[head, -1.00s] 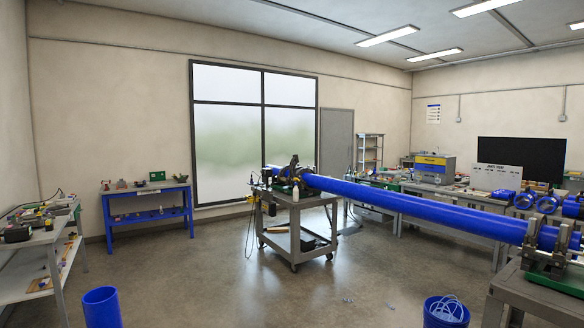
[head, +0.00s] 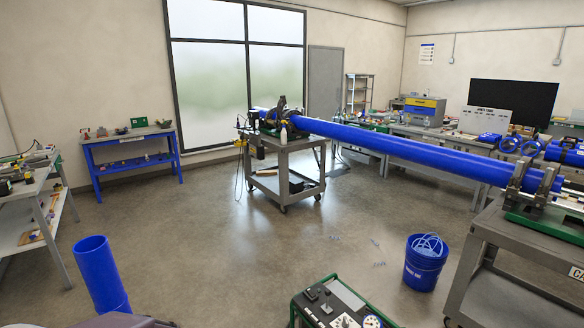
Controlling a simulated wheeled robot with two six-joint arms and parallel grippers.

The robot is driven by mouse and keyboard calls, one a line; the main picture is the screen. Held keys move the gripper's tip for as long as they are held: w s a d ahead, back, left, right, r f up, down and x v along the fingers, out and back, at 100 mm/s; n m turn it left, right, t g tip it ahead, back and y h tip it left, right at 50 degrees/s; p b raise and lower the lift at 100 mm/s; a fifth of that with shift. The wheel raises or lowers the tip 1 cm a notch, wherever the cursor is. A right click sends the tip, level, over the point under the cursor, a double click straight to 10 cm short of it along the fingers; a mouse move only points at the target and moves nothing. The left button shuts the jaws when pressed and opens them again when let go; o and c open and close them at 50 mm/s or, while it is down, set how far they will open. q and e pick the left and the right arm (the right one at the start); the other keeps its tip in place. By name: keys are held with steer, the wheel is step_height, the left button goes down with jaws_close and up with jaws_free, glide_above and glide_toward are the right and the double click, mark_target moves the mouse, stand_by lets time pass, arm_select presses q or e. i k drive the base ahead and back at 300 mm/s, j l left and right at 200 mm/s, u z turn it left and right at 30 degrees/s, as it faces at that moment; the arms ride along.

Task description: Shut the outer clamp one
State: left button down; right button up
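A grey pipe fusion cart (head: 295,165) stands mid-room with a dark clamp assembly (head: 281,104) on top, around the blue pipe's far end. The long blue pipe (head: 400,148) runs from there to the right. At its near end, grey upright clamp rings (head: 519,177) on a green base (head: 545,219) stand around or against the pipe. I cannot tell which of these is outer clamp one, nor whether any clamp is open or shut. Neither of my grippers is in view.
A grey cart (head: 490,235) carries the near clamps. A blue bucket (head: 424,268), a green-framed gauge unit (head: 342,305) and a blue upright tube (head: 98,270) stand in the foreground. A blue bench (head: 130,152) is at the back left. The floor between is mostly clear.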

mark_target(280, 105)
steer(key=i+j+u, duration=0.4)
steer(key=i+u, duration=0.35)
steer(key=i, duration=0.3)
steer(key=i+u, duration=0.4)
steer(key=i, duration=0.15)
steer(key=i+l+z, duration=0.25)
steer(key=i, duration=0.35)
steer(key=i+l+z, duration=0.1)
steer(key=i+z, duration=0.15)
steer(key=i, duration=0.35)
steer(key=i+z, duration=0.2)
steer(key=i, duration=0.45)
steer(key=i+j+z, duration=0.1)
steer(key=i+z, duration=0.15)
steer(key=i, duration=0.35)
steer(key=i+j+z, duration=0.25)
steer(key=i, duration=0.4)
steer(key=i+l+z, duration=0.2)
steer(key=i, duration=0.45)
steer(key=i+j+z, duration=0.2)
steer(key=i, duration=0.45)
steer(key=i+z, duration=0.25)
steer(key=i, duration=0.4)
steer(key=i+j+z, duration=0.2)
steer(key=i, duration=0.4)
